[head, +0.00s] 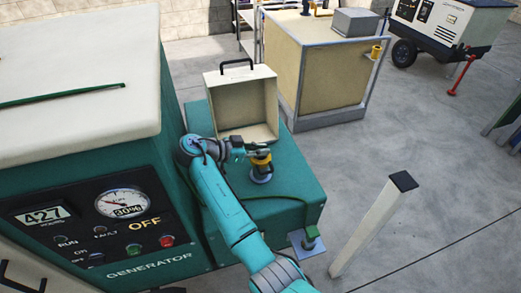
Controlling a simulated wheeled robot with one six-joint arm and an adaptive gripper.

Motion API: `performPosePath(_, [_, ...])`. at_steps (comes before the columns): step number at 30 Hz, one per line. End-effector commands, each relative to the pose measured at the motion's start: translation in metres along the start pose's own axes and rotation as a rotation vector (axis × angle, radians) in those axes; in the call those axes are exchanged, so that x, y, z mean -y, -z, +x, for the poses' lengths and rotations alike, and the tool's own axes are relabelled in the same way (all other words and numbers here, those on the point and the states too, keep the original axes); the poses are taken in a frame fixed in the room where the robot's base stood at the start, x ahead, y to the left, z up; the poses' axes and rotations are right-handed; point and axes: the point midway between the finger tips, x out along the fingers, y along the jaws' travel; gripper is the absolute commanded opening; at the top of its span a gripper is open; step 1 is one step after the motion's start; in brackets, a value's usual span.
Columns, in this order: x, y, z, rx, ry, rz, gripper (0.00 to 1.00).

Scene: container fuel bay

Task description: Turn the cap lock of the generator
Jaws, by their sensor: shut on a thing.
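The generator (150,262) is a teal and cream unit on the left, with a control panel reading 427, a 30% gauge and OFF. On its lower teal deck, in front of a raised cream cover with a black handle, a yellow cap lock (263,166) sits on a grey round base. My gripper (252,153) reaches it from the left, with my teal arm coming up from the bottom. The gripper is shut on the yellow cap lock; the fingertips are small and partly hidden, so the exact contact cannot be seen.
A green cable (285,199) runs over the deck to a grey clamp-like piece (307,239) at its front corner. A pale post (372,227) stands on the right. A beige cabinet (325,75) and a wheeled trailer unit (447,28) stand behind. The right floor is mostly clear.

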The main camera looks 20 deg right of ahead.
Motion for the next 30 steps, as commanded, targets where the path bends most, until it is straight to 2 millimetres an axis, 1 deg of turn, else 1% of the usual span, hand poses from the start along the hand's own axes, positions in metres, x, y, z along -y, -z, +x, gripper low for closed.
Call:
performPosePath(8, [-0.001, -0.002, 0.001, 0.002, 0.0, -0.004, 0.0])
performPosePath(9, [-0.001, -0.002, 0.001, 0.002, 0.0, -0.004, 0.22])
performPosePath(11, [-0.001, -0.002, 0.001, 0.002, 0.0, -0.003, 0.37])
performPosePath(19, [0.0, -0.001, 0.0, 0.001, 0.001, -0.002, 0.38])
performPosePath(22, [0.0, 0.003, -0.001, 0.001, 0.001, -0.001, 0.38])
performPosePath(26, [0.0, 0.017, -0.007, 0.001, 0.002, 0.002, 0.38])
performPosePath(30, [0.0, 0.04, -0.017, 0.001, 0.002, 0.003, 0.38])
